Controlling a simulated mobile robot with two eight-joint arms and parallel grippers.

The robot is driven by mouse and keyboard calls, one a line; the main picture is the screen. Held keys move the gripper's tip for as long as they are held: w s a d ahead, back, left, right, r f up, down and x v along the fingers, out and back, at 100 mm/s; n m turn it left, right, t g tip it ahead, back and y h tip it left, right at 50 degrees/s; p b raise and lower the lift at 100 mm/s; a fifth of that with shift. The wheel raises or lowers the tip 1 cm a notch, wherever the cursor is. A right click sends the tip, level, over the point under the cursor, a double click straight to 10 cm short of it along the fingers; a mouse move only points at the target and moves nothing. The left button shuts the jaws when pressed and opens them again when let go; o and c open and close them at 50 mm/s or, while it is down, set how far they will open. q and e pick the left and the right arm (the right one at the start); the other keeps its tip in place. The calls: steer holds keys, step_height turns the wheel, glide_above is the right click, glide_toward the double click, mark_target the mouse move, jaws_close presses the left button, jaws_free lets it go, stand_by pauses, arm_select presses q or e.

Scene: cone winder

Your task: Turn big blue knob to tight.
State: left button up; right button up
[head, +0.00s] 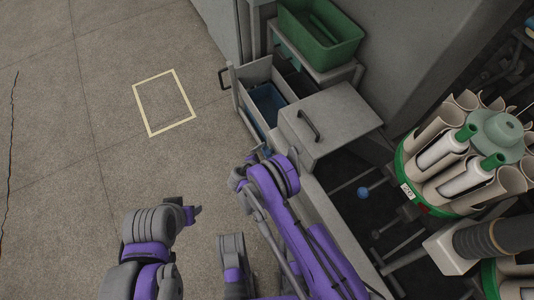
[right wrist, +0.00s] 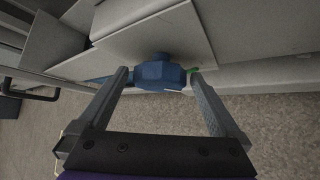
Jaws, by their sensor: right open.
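The big blue knob (right wrist: 160,75) is faceted and sits on a short blue stem under a pale grey panel in the right wrist view. My right gripper (right wrist: 158,78) is open, with one finger on each side of the knob. A gap shows at the left finger; the right finger is close to the knob, and I cannot tell whether it touches. In the head view my right gripper (head: 258,155) is by the grey cabinet, partly covered by my own arm, and I cannot make out the knob there. My left arm is at the lower left; its jaws are unclear.
An open drawer with a blue bin (head: 266,103) and a green crate (head: 322,32) are at the top. A grey cabinet box (head: 332,122) has a dark handle. A carousel of cones (head: 455,155) and a lever with a blue ball (head: 363,192) are right.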

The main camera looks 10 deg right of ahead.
steer(key=p+v, duration=0.2)
steer(key=v, duration=0.7)
steer(key=shift+a, duration=0.1)
steer(key=w+a+r+n+g+h, duration=0.2)
steer(key=w+n+g, duration=0.1)
steer(key=w+g, duration=0.15)
steer(key=shift+g, duration=0.45)
steer(key=b+x, duration=0.2)
steer(key=x, duration=0.9)
steer(key=shift+f+b, duration=0.2)
steer(key=shift+b, duration=0.15)
